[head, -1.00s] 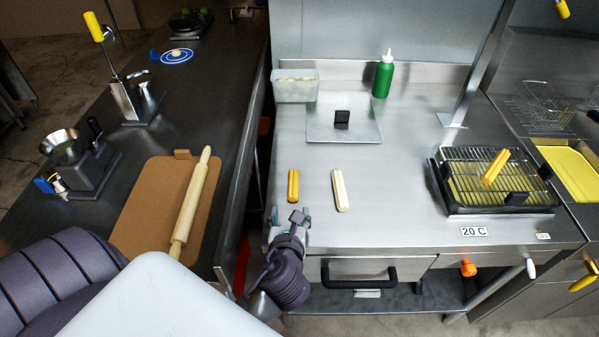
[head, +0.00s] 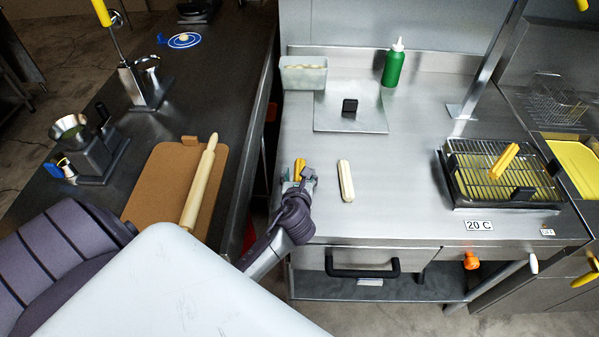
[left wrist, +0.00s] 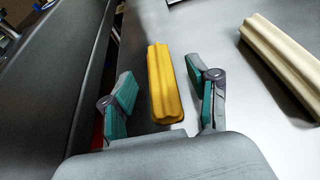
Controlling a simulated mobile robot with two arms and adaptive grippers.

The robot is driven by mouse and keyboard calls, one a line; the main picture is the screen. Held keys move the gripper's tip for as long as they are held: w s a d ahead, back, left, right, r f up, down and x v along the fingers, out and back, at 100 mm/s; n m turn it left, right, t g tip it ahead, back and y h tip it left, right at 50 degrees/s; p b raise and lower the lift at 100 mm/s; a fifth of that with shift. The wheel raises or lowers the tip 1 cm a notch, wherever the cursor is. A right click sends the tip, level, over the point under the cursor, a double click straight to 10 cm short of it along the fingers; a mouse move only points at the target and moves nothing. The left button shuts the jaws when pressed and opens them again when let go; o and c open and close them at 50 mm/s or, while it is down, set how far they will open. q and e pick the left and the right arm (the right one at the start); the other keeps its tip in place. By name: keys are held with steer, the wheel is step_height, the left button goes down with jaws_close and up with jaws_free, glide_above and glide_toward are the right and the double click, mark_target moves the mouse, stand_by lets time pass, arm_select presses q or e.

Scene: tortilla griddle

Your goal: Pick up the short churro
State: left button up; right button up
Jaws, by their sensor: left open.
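A short golden churro (head: 299,165) lies on the steel counter near its left edge, its near part hidden by my left gripper (head: 298,178). In the left wrist view, the golden churro (left wrist: 166,85) lies lengthwise between the two spread teal-padded fingers of my left gripper (left wrist: 159,82), with a gap on each side. A longer pale churro (head: 346,181) lies to the right; it also shows at the right of the left wrist view (left wrist: 282,62). My right gripper is not in view.
A fryer rack (head: 470,165) with another golden piece (head: 504,161) stands at the right. A steel plate with a black handle (head: 350,106), a clear tub (head: 303,75) and a green bottle (head: 393,66) stand behind. The middle counter is clear.

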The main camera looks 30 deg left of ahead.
arm_select(q)
steer(key=shift+x, duration=1.2)
steer(key=shift+s, duration=0.1)
steer(key=shift+c, duration=0.2)
steer(key=c, duration=1.1)
steer(key=shift+o, duration=0.2)
steer(key=shift+r, duration=0.1)
